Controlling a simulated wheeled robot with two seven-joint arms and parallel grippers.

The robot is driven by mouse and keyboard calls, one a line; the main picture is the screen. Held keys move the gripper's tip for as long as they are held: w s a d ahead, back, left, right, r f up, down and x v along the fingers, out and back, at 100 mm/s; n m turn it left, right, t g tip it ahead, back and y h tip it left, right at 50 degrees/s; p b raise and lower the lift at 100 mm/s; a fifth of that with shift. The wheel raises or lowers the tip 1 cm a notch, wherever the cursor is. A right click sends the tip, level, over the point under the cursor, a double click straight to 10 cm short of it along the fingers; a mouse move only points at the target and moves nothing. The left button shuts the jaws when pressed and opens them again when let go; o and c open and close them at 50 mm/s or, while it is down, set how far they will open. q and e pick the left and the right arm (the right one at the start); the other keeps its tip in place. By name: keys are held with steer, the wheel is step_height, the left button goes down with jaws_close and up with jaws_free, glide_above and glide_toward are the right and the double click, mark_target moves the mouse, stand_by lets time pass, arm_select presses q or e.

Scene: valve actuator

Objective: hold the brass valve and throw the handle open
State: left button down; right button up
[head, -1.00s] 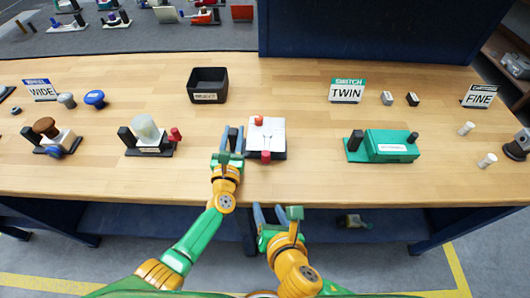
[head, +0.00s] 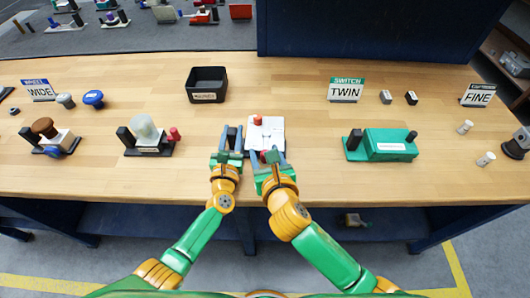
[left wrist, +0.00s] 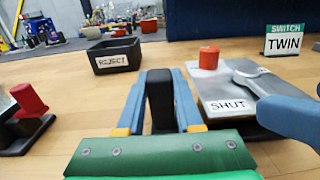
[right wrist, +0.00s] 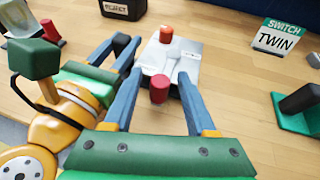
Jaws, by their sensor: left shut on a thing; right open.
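The valve unit (head: 270,128) stands on the bench between my grippers; its top looks white to silver, not brass. It also shows in the left wrist view (left wrist: 225,88), with a "SHUT" label and a grey lever (left wrist: 255,82). A red knob (right wrist: 159,88) stands at its near end and a red cap (right wrist: 166,34) at its far end. My left gripper (left wrist: 160,85) is shut on the black post (left wrist: 161,105) at the unit's left. My right gripper (right wrist: 152,75) is open, its fingers on either side of the near red knob with gaps.
A black reject bin (head: 207,85) stands behind to the left. A fixture with a pale knob (head: 148,135) is to the left, a green switch box (head: 390,145) to the right. Sign cards stand farther back. The bench's front edge is close below my grippers.

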jaws_close()
stand_by(1.4)
